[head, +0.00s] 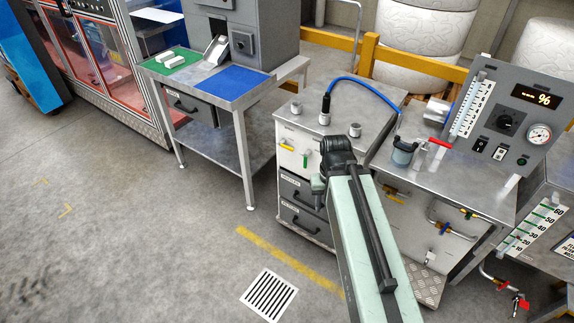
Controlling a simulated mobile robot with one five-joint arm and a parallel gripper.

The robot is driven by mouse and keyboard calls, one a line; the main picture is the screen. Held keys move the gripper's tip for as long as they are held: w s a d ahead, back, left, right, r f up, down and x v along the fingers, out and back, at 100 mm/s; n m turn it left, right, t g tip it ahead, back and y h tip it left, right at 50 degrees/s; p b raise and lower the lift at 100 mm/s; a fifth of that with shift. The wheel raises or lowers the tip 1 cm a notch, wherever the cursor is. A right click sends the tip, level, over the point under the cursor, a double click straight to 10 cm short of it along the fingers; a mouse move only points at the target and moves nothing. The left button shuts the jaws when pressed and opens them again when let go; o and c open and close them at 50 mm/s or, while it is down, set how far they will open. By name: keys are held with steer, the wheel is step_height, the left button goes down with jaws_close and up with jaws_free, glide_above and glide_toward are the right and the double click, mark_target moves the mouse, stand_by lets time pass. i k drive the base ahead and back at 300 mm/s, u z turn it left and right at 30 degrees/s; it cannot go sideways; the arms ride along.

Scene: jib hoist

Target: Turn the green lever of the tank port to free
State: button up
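A green lever (306,160) hangs roughly upright on the white upper front panel of the steel-topped cabinet (283,128), just left of my arm. I cannot read any marking beside it. My arm reaches in from the lower right, and its dark wrist end is in front of the cabinet. My gripper (318,187) seems to be the small pale and dark part just below and right of the lever. It looks apart from the lever. Its fingers are too small and partly hidden, so I cannot tell if they are open or shut.
A yellow lever (284,144) sits left of the green one. Grey drawers (297,196) lie below. A blue hose (362,84) arches over the cabinet top. A gauge panel (508,120) stands right, a steel bench (243,110) left. Floor at left is clear.

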mark_target(307, 152)
steer(key=u, duration=2.75)
steer(key=k, duration=0.7)
steer(key=z, duration=0.55)
steer(key=i, duration=1)
